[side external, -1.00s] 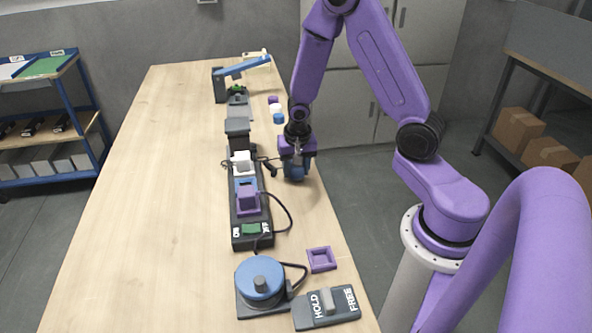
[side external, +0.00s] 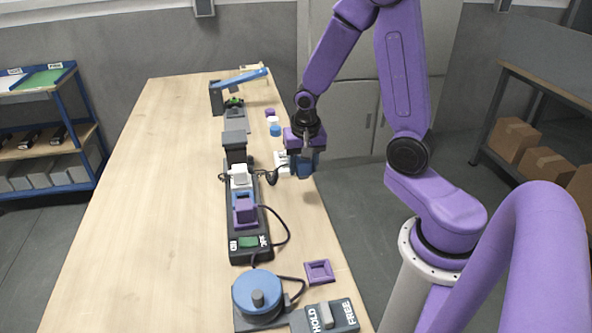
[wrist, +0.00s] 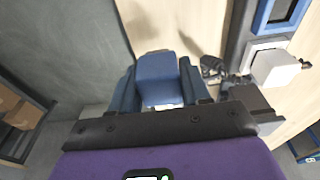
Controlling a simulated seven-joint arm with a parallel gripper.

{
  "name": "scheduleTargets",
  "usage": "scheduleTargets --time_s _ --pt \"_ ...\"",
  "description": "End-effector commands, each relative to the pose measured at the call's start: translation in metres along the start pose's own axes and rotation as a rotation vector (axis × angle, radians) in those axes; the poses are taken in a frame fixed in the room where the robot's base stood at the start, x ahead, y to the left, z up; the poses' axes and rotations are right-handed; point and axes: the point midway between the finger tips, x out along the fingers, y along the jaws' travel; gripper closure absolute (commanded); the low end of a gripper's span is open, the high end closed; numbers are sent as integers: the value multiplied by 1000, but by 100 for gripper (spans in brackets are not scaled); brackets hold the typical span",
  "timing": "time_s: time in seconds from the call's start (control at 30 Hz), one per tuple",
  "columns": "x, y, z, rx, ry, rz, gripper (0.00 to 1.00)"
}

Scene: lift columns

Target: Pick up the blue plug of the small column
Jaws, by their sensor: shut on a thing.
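My gripper (side external: 303,165) is over the right edge of the table, right of the long dark column unit (side external: 250,250). It is shut on a blue block, which looks like the blue plug (wrist: 160,75); it sits between the two dark blue fingers in the wrist view. In the side view, the fingers mostly hide the plug. A white piece (side external: 283,160) shows just left of the fingers. The unit carries a white block (side external: 239,176) and a purple block (side external: 245,208). The white block also shows in the wrist view (wrist: 275,68).
A black cable with a dark connector (side external: 271,178) lies between the unit and my gripper. Small blue, white and purple pieces lie behind. A purple frame (side external: 319,271), a blue round dial (side external: 257,292) and a HOLD/FREE switch (side external: 330,317) are in front. The table's left side (side external: 150,220) is clear.

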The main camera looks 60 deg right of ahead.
Motion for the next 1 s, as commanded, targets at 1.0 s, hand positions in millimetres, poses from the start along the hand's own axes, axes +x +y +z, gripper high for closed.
scheduleTargets --time_s 1.0 --pt "-57 43 60 -1 1 -2 80"
